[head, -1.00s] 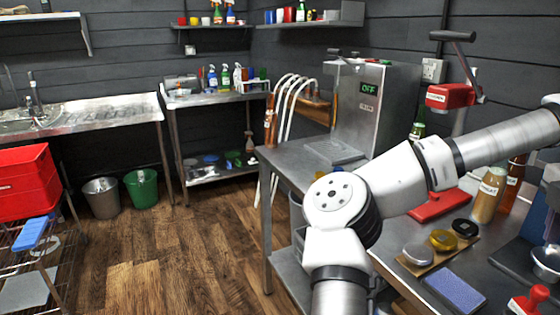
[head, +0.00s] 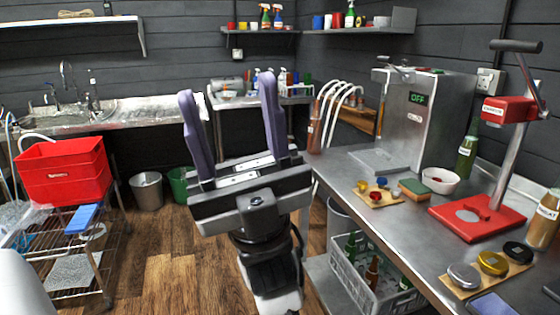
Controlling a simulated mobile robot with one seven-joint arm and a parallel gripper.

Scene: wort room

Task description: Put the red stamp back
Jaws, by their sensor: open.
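My gripper (head: 228,88) is raised in the middle of the head view, with its two purple fingers pointing up. The fingers are wide apart with nothing between them. It is over the floor, left of the steel bench (head: 345,168). I do not see the red stamp in the current view. A blue-grey pad (head: 493,304) is partly in view on the bench at the bottom right edge.
On the bench stand a red bench tool (head: 478,218), a board with several round caps (head: 470,285), a white bowl (head: 440,180), a green-topped block (head: 415,188) and a steel machine (head: 425,120). A bottle crate (head: 345,275) sits below. Red crates (head: 65,172) stand left.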

